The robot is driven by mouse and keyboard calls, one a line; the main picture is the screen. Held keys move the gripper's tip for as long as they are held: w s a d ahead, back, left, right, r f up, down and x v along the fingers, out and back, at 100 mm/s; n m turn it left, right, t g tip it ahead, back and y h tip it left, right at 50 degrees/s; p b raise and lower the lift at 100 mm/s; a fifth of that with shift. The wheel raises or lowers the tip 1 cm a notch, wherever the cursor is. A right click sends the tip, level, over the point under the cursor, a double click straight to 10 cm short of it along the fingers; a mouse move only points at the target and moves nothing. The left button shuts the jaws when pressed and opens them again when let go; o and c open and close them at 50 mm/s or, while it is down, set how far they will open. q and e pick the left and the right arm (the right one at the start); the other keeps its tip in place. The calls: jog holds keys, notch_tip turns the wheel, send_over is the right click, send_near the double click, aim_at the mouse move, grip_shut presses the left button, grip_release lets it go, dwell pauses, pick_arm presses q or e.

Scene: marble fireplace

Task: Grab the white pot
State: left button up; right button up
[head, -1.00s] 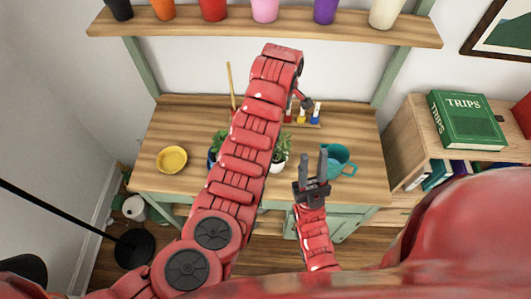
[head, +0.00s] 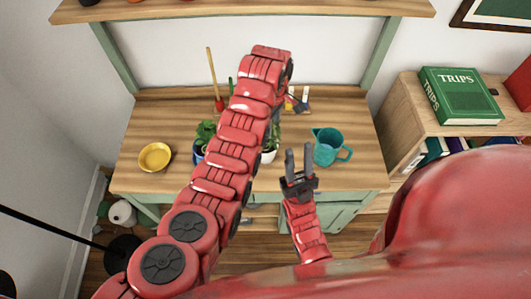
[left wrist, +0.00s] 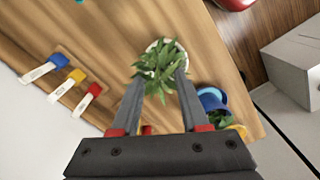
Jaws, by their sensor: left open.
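The white pot (head: 270,156) with a green leafy plant stands on the wooden table, partly hidden behind my left arm in the head view. In the left wrist view its pale rim (left wrist: 153,45) shows around and beneath the leaves. My left gripper (left wrist: 159,78) is open and empty. Its fingers point toward the plant, with leaves showing between the fingertips; contact cannot be told. In the head view my left arm hides most of that gripper. My right gripper (head: 299,163) is open and empty, low at the table's front edge.
A blue pot (head: 198,157) with a plant stands left of my arm. A yellow bowl (head: 155,157) sits further left and a teal pitcher (head: 328,147) right. Small coloured tools (left wrist: 72,82) lie behind. A shelf (head: 240,10) spans above; a bookcase (head: 410,115) stands right.

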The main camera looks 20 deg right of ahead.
aim_at(272, 146)
pick_arm(q)
jog(key=shift+f+p, duration=0.25)
jog(key=shift+p, duration=0.15)
notch_tip(272, 146, down, 4)
jog(key=shift+w+r+p, duration=0.15)
jog(key=shift+p, duration=0.7)
jog(key=shift+f, duration=0.6)
grip_shut()
